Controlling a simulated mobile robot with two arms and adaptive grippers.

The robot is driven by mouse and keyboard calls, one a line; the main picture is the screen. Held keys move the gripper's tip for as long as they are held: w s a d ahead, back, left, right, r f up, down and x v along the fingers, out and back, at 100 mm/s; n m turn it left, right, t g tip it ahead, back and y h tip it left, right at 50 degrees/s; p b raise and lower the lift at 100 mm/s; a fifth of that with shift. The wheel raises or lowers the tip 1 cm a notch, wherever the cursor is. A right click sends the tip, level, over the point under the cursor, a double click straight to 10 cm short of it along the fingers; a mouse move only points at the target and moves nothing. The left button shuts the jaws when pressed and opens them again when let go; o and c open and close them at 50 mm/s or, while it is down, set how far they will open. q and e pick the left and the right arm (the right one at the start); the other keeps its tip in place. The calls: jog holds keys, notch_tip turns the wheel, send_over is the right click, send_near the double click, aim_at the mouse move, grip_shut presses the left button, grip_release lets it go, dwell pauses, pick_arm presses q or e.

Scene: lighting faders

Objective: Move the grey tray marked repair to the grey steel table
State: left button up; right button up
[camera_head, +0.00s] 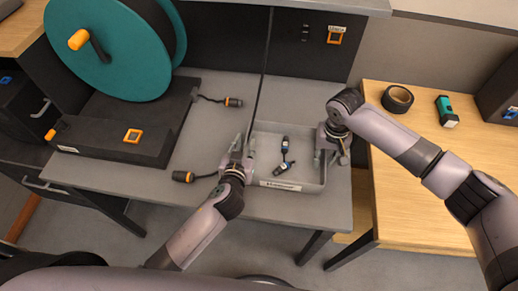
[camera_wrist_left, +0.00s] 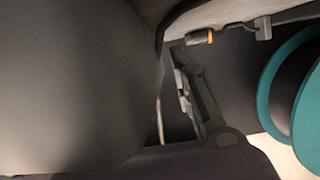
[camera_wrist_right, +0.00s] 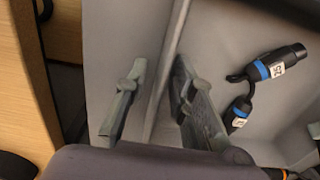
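The grey tray (camera_head: 300,187) sits on a grey-topped table (camera_head: 205,150). Its front label is too small to read. Dark connectors with blue bands (camera_head: 283,167) lie in it; they also show in the right wrist view (camera_wrist_right: 265,70). My left gripper (camera_head: 243,148) is at the tray's left wall with its fingers apart. In the left wrist view one finger (camera_wrist_left: 188,95) shows clearly and a large dark surface hides much of the rest. My right gripper (camera_wrist_right: 160,98) is open, its fingers on either side of the tray's right wall, with gaps beside it.
A teal cable reel (camera_head: 105,50) on a dark base (camera_head: 115,140) stands at left. Cable connectors (camera_head: 183,177) lie left of the tray. A wooden table (camera_head: 420,150) at right holds a tape roll (camera_head: 397,98) and a teal-black device (camera_head: 446,111). A thin dark vertical line crosses behind the tray.

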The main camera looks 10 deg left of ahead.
pick_arm(q)
jog(key=v, duration=1.1)
jog(key=shift+s+d, duration=0.1)
jog(key=shift+s, duration=0.05)
jog(key=shift+s+r, duration=0.15)
jog(key=shift+s, duration=0.2)
pick_arm(e)
jog(key=shift+r, duration=0.15)
notch_tip(320, 180, up, 12)
jog(key=shift+f, duration=0.2)
